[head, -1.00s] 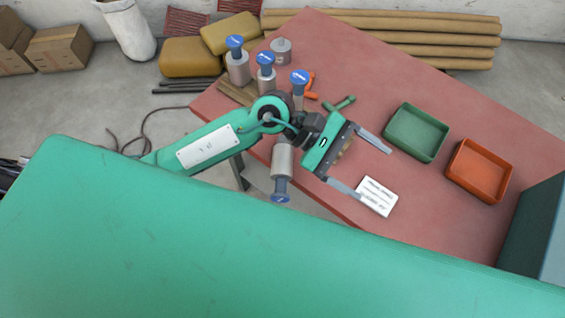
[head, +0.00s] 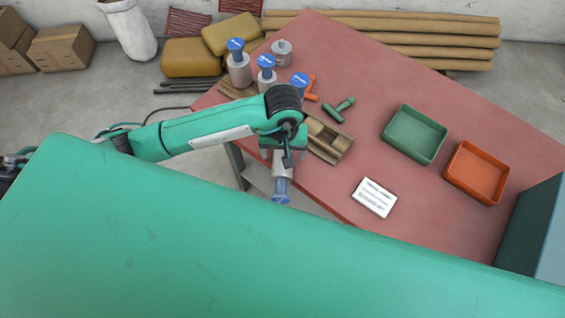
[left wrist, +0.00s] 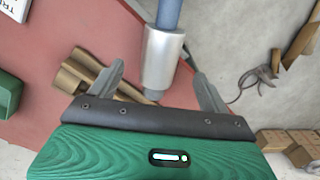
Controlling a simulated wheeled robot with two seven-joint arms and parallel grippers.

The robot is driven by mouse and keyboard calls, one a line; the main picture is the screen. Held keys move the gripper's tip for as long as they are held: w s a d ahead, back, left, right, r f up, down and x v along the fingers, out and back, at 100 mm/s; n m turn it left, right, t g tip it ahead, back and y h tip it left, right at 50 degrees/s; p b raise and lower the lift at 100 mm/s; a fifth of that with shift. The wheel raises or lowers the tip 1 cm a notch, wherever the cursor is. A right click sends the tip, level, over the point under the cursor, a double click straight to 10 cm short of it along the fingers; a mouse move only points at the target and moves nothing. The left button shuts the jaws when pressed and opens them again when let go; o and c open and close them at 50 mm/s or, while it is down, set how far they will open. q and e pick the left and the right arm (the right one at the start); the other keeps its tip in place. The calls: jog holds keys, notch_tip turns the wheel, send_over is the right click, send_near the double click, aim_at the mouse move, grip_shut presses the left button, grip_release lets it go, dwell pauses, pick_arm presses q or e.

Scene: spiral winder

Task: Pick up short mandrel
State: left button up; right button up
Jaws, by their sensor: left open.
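A grey mandrel with a blue end (head: 282,172) is at the table's near left edge. Its blue end points toward me and lies past the edge. What supports it is hidden. In the left wrist view its grey body (left wrist: 163,58) lies between my fingers, with the blue part at the top. My left gripper (left wrist: 160,74) is open, one finger on each side, with a gap to each. In the head view the arm covers part of the gripper and mandrel. Other blue-capped mandrels (head: 238,68) stand behind my arm; I cannot tell which is labelled short. My right gripper is not in view.
A wooden cradle (head: 328,138) lies right of my gripper. Behind it are a green handle (head: 339,109) and an orange one (head: 311,88). A green tray (head: 415,135), an orange tray (head: 477,173) and a white card (head: 374,197) lie further right. A green surface (head: 200,240) fills the foreground.

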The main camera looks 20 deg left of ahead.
aim_at(282, 165)
pick_arm(q)
notch_tip(282, 165, down, 3)
jog(key=shift+f+p, duration=0.1)
jog(key=shift+p, duration=0.2)
jog(key=shift+f+p, duration=0.3)
jog(key=shift+f, duration=0.05)
notch_tip(282, 165, down, 4)
jog(key=shift+a+p, duration=0.1)
jog(key=shift+p, duration=0.95)
jog(key=shift+w+f, duration=0.1)
jog(key=shift+f, duration=0.25)
jog(key=shift+c, duration=0.2)
jog(key=c, duration=1.3)
jog(key=shift+r, duration=0.1)
